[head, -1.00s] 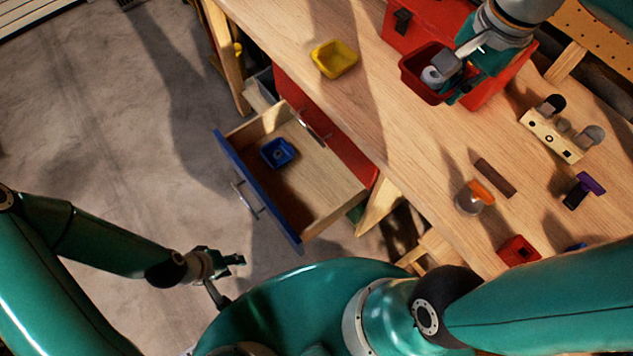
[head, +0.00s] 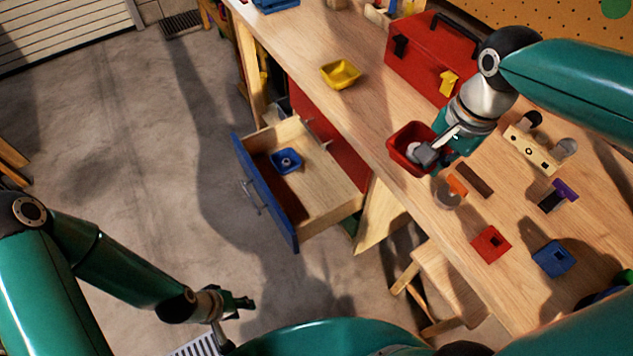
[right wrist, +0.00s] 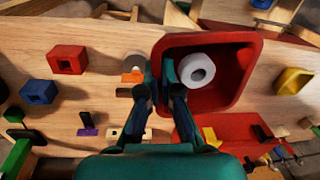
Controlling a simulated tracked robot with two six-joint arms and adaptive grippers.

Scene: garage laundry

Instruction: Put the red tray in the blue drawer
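The red tray (head: 394,150) is in my right gripper (head: 428,155), over the front part of the workbench. In the right wrist view the red tray (right wrist: 235,95) has a white ring-shaped piece (right wrist: 196,70) inside. The right fingers (right wrist: 160,78) straddle the tray's left wall there and appear closed on it. The blue drawer (head: 264,190) is pulled out below the bench front, left of the tray. A small blue tray (head: 286,160) lies inside it, with bare floor around. My left gripper (head: 232,318) is open and empty, low over the floor, apart from the drawer.
A red toolbox (head: 428,62) stands behind the tray. A yellow tray (head: 341,74) is on the bench between toolbox and drawer. Red (head: 491,244) and blue (head: 553,258) blocks, and a wooden block with knobs (head: 532,149), lie to the right. A stool (head: 455,285) stands by the bench.

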